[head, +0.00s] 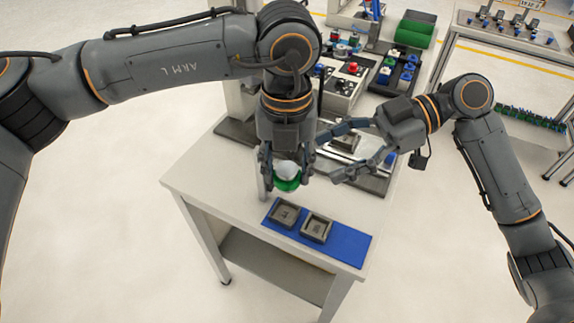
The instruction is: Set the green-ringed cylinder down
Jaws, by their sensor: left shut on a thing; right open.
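The green-ringed cylinder (288,182) has a pale top and a green band around its lower part. My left gripper (287,173) points down over the table and is shut on it, with a finger on each side. It is behind the blue mat in the picture; whether its bottom touches the table I cannot tell. My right gripper (326,154) is open and empty, its fingers pointing left, close beside my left gripper. A blue mat (345,248) lies at the table's front edge with two dark square holders, the left one (285,214) and the right one (317,229).
The pale table (205,180) is clear to the left. Behind the grippers stand fixtures with red knobs (352,68) and blue and green parts (390,70). A green roll (414,32) lies at the back. Another bench (500,35) stands at the right.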

